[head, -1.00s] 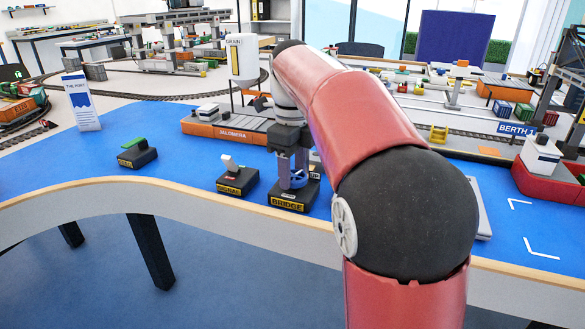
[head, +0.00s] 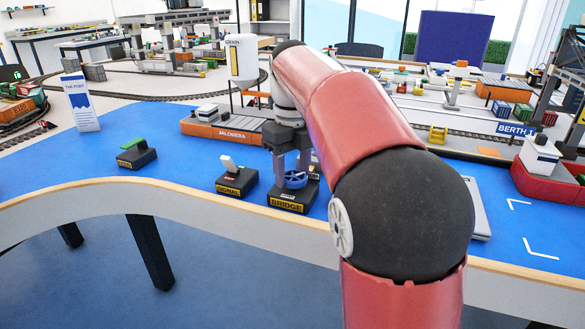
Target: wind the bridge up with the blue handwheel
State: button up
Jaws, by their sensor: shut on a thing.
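The blue handwheel (head: 296,180) sits on a dark box labelled BRIDGE (head: 288,200) near the table's front edge. My gripper (head: 291,174) points down over this box from behind, its two fingers around the handwheel and shut on it. The fingers hide part of the wheel. I cannot make out the bridge itself in this view.
A box with a white lever (head: 236,180) stands just left, and one with a green lever (head: 137,153) further left. The orange ship JALDMERA (head: 225,130) lies behind. A white silo (head: 242,62) rises behind the gripper.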

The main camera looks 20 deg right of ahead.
aim_at(292, 175)
jog(key=shift+r, duration=0.1)
jog(key=o, duration=1)
notch_tip(292, 175, up, 8)
jog(key=shift+f, duration=0.15)
